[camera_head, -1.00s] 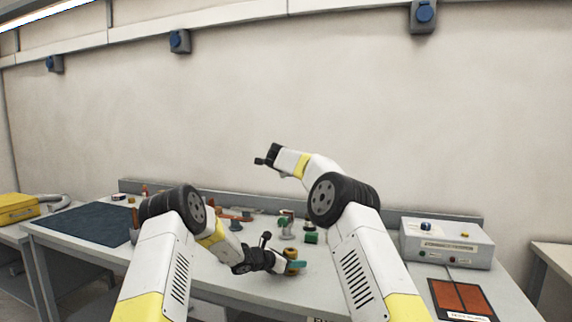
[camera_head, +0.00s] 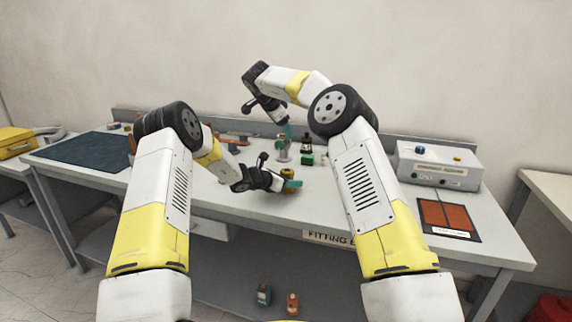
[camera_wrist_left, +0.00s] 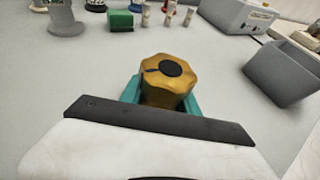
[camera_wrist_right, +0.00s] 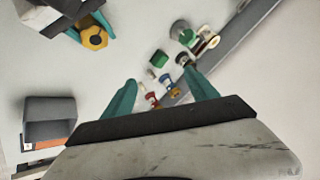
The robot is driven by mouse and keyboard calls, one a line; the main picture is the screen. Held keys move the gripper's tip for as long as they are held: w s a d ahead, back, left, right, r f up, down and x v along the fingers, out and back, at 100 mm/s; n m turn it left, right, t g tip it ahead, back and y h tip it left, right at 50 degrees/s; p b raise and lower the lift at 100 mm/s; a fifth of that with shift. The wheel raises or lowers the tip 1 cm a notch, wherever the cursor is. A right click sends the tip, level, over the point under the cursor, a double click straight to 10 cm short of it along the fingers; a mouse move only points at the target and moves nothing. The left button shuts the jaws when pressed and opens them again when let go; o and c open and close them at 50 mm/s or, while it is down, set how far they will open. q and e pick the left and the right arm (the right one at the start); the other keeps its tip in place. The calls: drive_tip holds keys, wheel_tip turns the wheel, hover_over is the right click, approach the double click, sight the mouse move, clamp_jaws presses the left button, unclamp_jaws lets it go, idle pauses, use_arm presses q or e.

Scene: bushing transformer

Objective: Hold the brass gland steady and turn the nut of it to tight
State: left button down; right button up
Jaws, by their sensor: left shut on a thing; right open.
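The brass gland (camera_wrist_left: 167,82) stands on the bench in the left wrist view, with its faceted nut and a dark round centre on top. My left gripper (camera_head: 291,184) is shut on the gland, its teal fingers on either side of it. The gland also shows at the upper left of the right wrist view (camera_wrist_right: 94,38). My right gripper (camera_wrist_right: 158,97) is open and empty. In the head view it is above the back of the bench, pointing down (camera_head: 287,130), away from the gland.
Several small fittings and a green block (camera_wrist_right: 159,58) stand towards the back of the bench. A grey box (camera_head: 438,163) with buttons and a red-brown panel (camera_head: 446,216) are at the right. A dark mat (camera_head: 82,151) lies at the left. Bench around the gland is clear.

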sight(287, 170)
drive_tip(key=s+a+f+n+g, duration=0.2)
drive_tip(key=s+f+n+g, duration=0.15)
drive_tip(key=s, duration=0.55)
drive_tip(key=shift+g, duration=0.25)
drive_tip(key=x, duration=1.1)
drive_tip(key=shift+w+d+f, duration=0.1)
drive_tip(key=shift+w+d, duration=0.2)
drive_tip(key=shift+d, duration=0.1)
drive_tip(key=c, duration=1.4)
drive_tip(key=m, duration=0.2)
drive_tip(key=m+g+h, duration=0.1)
drive_tip(key=m, duration=0.1)
drive_tip(key=shift+w+a, duration=0.2)
drive_tip(key=shift+m, duration=0.35)
drive_tip(key=shift+s+d, duration=0.1)
